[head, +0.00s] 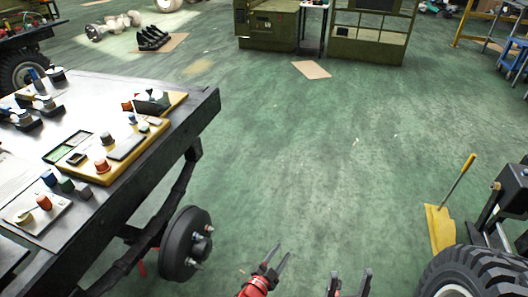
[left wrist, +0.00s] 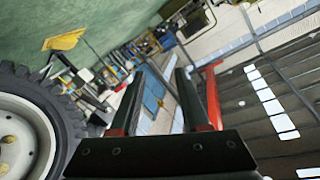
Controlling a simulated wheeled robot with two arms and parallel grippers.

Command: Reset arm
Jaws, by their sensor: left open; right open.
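In the head view my left gripper (head: 274,256) is at the bottom edge, left of my right gripper (head: 350,281). Its fingers are apart and nothing is between them. My right gripper also has its fingers apart and is empty. Both are over open green floor, apart from the chassis frame and the tyre. In the left wrist view my left gripper's fingers (left wrist: 160,82) are spread, with only the far room behind them. My arms are mostly out of view.
Green machines (head: 372,38) stand far back. The middle floor is clear.

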